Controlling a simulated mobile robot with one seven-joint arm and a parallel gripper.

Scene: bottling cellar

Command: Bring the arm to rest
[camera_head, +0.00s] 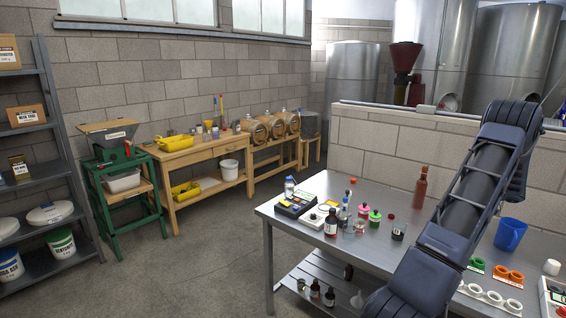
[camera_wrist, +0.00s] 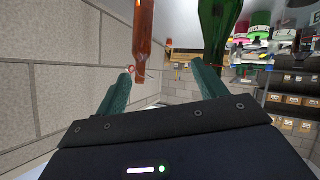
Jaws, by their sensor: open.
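My arm (camera_head: 476,187) rises across the right side of the head view, bent at a high joint; the gripper itself cannot be made out there. In the wrist view my gripper (camera_wrist: 182,78) is open, its two teal fingers wide apart with nothing held between them. A brown bottle (camera_wrist: 145,40) shows beyond the left fingertip, and a green bottle (camera_wrist: 214,28) beyond the right one. They appear apart from the fingers. A red-brown bottle (camera_head: 420,187) stands upright on the steel table left of my arm in the head view.
The steel table (camera_head: 300,215) carries a blue mug (camera_head: 509,234), a dark bottle (camera_head: 331,222), small jars and ring holders close to my arm. A low block wall (camera_head: 400,150) stands behind it. Shelves (camera_head: 45,130) and a wooden bench are at left. The floor (camera_head: 190,270) between is open.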

